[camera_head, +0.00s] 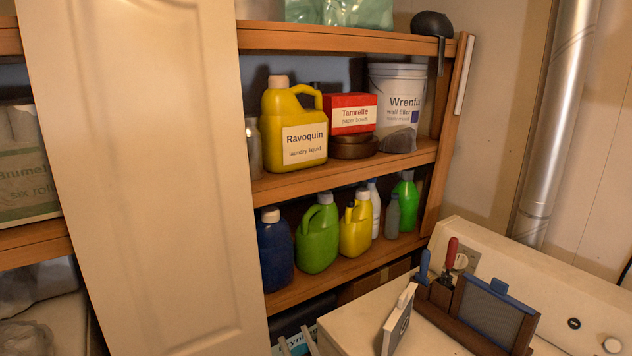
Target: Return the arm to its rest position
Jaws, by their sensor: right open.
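Two light grey prongs at the bottom edge of the head view look like the fingertips of my right gripper (297,342). They stand apart with nothing visible between them, so it is open and empty. The rest of that gripper and its arm are cut off by the frame. The prongs are low, in front of a partly hidden box with lettering, left of the white machine top (350,325). I cannot tell whether they touch the box. My left gripper is not in view.
A cream door panel (145,170) stands at left. Wooden shelves (330,176) hold a yellow laundry jug (292,110), a red box (350,106), a white bucket (397,90) and several bottles below. A dark wooden holder with tools (455,318) and an upright pale block (398,322) occupy the machine top.

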